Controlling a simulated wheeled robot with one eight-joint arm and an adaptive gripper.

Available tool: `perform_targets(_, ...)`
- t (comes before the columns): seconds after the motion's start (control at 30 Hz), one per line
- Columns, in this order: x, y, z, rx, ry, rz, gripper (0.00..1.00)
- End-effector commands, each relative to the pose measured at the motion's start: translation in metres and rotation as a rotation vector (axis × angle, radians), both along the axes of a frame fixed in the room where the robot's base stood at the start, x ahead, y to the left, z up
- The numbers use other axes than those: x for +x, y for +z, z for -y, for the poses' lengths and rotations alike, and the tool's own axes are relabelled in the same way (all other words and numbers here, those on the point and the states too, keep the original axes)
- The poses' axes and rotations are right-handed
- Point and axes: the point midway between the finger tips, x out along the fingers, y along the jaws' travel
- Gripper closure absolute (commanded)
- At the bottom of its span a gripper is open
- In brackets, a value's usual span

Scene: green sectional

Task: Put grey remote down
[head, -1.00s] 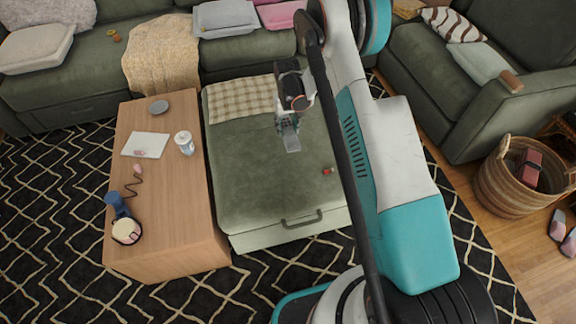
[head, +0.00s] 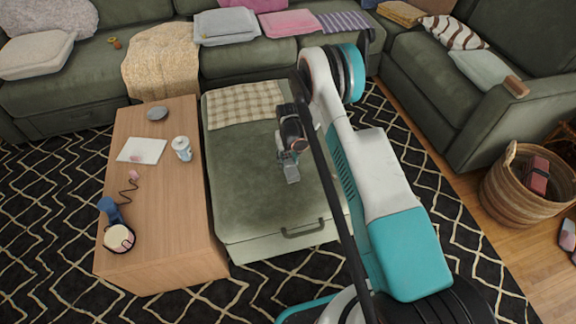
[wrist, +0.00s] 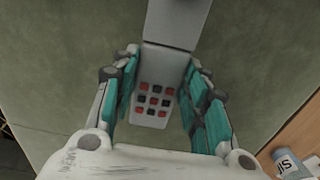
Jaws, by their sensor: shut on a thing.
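The grey remote (wrist: 154,98) shows in the wrist view between my fingers, with red and black buttons facing the camera. In the head view its pale end (head: 292,174) points toward the front. My gripper (head: 288,154) is shut on the remote, with a teal-padded finger along each side. Both are over the green ottoman (head: 245,200), near its middle. I cannot tell whether the remote touches the cushion.
A checkered cloth (head: 243,104) covers the ottoman's back part. The wooden table (head: 165,225) at left holds a white bottle (head: 182,149), a grey disc and a pale sheet. A wicker basket (head: 510,195) stands at right. The ottoman's front left is bare.

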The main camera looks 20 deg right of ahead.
Motion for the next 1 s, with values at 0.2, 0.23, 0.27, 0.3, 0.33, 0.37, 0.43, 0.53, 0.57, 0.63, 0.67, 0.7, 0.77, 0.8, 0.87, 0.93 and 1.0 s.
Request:
perform_targets(0.2, 0.0, -0.034, 0.0, 0.0, 0.0, 0.0, 0.89)
perform_targets(0.23, 0.0, -0.036, 0.0, 0.0, 0.0, 0.0, 0.89)
perform_targets(0.27, 0.0, -0.037, 0.0, 0.0, 0.0, 0.0, 0.89)
perform_targets(0.3, 0.0, -0.038, 0.0, 0.0, 0.0, 0.0, 0.89)
perform_targets(0.33, 0.0, -0.037, 0.0, 0.0, 0.0, 0.0, 0.89)
perform_targets(0.37, 0.0, -0.037, 0.0, 0.0, 0.0, 0.0, 0.89)
perform_targets(0.43, 0.0, -0.036, 0.0, 0.0, 0.0, 0.0, 0.89)
perform_targets(0.53, 0.0, -0.037, 0.0, 0.0, 0.0, 0.0, 0.89)
perform_targets(0.57, 0.0, -0.037, 0.0, 0.0, 0.0, 0.0, 0.89)
perform_targets(0.63, 0.0, -0.039, 0.0, 0.0, 0.0, 0.0, 0.89)
perform_targets(0.67, 0.0, -0.039, 0.0, 0.0, 0.0, 0.0, 0.54)
perform_targets(0.7, 0.0, -0.039, 0.0, 0.0, 0.0, 0.0, 0.45)
perform_targets(0.77, 0.0, -0.039, 0.0, 0.0, 0.0, 0.0, 0.39)
perform_targets(0.8, 0.0, -0.039, 0.0, 0.0, 0.0, 0.0, 0.39)
perform_targets(0.87, 0.0, -0.039, 0.0, 0.0, 0.0, 0.0, 0.39)
perform_targets(0.93, 0.0, -0.039, 0.0, 0.0, 0.0, 0.0, 0.39)
perform_targets(1.0, 0.0, -0.039, 0.0, 0.0, 0.0, 0.0, 0.39)
